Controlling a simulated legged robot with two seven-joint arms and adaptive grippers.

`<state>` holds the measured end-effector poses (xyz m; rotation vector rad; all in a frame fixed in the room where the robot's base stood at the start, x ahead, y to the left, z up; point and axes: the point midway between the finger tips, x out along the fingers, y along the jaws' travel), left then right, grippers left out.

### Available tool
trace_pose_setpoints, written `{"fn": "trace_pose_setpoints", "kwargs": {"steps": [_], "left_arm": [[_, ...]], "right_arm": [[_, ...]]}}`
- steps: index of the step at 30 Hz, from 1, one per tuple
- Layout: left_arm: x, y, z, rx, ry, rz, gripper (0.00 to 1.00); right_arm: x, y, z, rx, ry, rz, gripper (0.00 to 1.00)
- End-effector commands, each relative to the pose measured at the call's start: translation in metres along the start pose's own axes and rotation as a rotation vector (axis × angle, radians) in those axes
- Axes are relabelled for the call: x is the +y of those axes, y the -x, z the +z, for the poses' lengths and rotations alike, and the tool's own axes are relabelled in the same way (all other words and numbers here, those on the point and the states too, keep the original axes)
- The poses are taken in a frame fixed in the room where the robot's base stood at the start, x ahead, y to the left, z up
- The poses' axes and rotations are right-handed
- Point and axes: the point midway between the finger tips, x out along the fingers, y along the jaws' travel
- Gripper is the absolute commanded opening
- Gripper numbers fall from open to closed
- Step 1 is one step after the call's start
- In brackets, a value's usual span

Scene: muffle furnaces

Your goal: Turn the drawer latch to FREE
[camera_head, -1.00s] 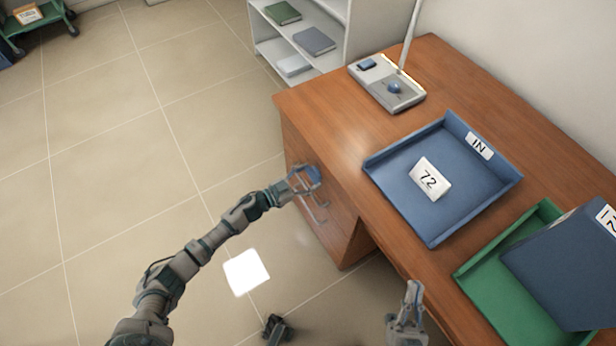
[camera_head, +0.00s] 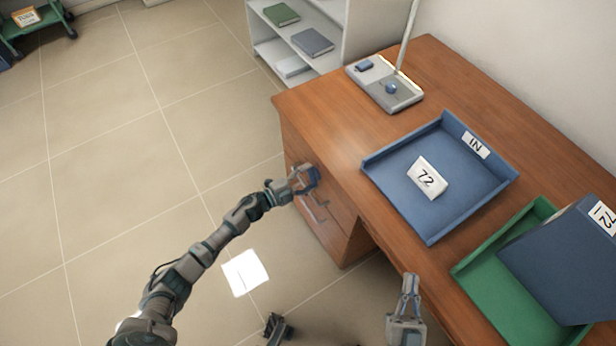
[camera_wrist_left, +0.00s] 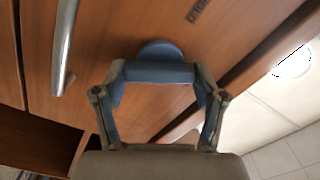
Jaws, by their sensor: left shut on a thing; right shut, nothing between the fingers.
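The blue drawer latch (camera_wrist_left: 160,48) is a round knob with a crossbar on the wooden drawer front (camera_wrist_left: 115,25). In the left wrist view, my left gripper (camera_wrist_left: 160,75) is shut on the latch's bar, with a finger at each end. In the head view my left gripper (camera_head: 305,181) is at the upper part of the drawer front and covers much of the latch. A dark word on the wood appears upside down and seems to read HOLD. My right gripper (camera_head: 411,280) is shut and empty, low beside the desk's front edge, apart from the drawers.
Metal drawer handles (camera_head: 315,208) sit just below my left gripper. The desk (camera_head: 330,120) carries a blue IN tray (camera_head: 400,185), a green tray (camera_head: 485,280), a blue box (camera_head: 565,265) and a lamp base (camera_head: 388,90). Open floor lies to the left.

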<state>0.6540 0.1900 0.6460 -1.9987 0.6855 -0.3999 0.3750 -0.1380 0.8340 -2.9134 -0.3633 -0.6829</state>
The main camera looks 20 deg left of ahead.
Motion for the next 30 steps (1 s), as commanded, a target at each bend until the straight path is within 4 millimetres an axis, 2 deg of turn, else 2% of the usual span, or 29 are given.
{"fn": "trace_pose_setpoints", "kwargs": {"steps": [15,30], "left_arm": [[0.006,0.000,0.001,0.001,-0.403,0.004,0.36],[0.008,0.001,0.001,0.001,-0.529,0.008,0.36]], "right_arm": [[-0.003,0.004,-0.015,0.119,-0.011,-0.003,0.00],[-0.004,0.006,-0.024,0.176,-0.017,-0.004,0.00]]}}
